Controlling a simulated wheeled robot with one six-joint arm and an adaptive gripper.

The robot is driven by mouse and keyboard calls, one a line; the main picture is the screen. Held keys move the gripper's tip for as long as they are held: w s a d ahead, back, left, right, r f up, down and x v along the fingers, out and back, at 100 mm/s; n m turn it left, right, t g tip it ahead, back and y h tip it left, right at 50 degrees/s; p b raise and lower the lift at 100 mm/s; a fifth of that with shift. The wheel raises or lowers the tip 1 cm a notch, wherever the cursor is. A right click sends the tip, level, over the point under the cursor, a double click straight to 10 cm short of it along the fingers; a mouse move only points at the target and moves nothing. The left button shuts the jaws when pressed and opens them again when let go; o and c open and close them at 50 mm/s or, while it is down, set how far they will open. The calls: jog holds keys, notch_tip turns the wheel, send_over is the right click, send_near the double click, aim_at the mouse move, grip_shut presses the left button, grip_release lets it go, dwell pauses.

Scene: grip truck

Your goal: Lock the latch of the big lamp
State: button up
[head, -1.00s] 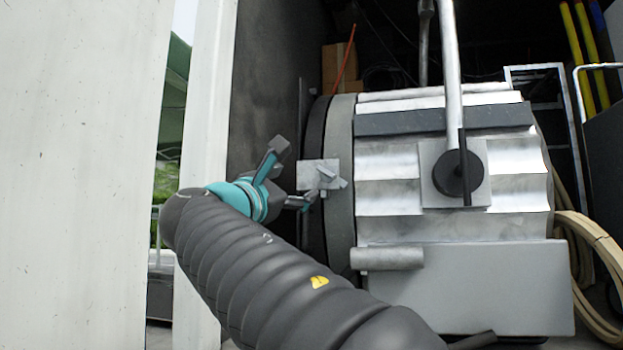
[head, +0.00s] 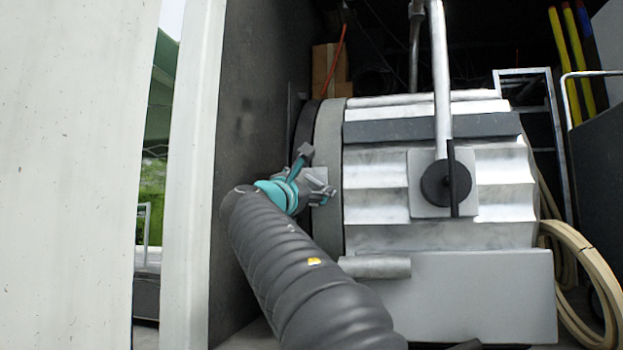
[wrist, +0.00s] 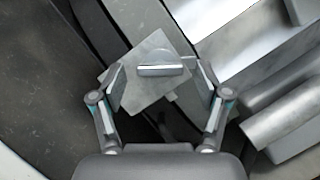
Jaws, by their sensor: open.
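The big lamp (head: 440,270) is a large ribbed silver housing with a round grey rim (head: 328,200) at its left end. Its latch, a small metal plate with a raised tab, sits by that rim, mostly hidden behind my gripper in the head view. In the wrist view the latch plate (wrist: 150,95) appears tilted, with the latch tab (wrist: 162,69) across it. My gripper (head: 318,175) is at the latch. In the wrist view my gripper (wrist: 163,92) is open, its fingers on either side of the plate and tab. I cannot tell whether they touch it.
A dark wall (head: 262,120) stands close left of my arm, beside a pale post (head: 190,180). A round black knob (head: 436,183) with an upright metal bar is on the lamp's front. A metal tube (head: 375,267) sticks out below the latch. Coiled hose (head: 575,250) lies to the right.

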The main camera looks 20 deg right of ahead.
jog(key=shift+w+d+r, duration=0.15)
jog(key=shift+w+d, duration=0.15)
jog(key=c, duration=1.2)
jog(key=shift+o, duration=0.2)
jog(key=shift+m, duration=0.5)
jog(key=m+g+p, duration=0.2)
jog(key=m, duration=0.2)
jog(key=shift+r+m, duration=0.15)
jog(key=shift+m, duration=0.15)
jog(key=shift+m+g+y, duration=0.3)
jog(key=shift+m+g, duration=0.35)
jog(key=shift+m, duration=1.1)
jog(key=shift+m+g+y, duration=0.3)
jog(key=shift+m+g, duration=0.35)
jog(key=shift+m, duration=1.1)
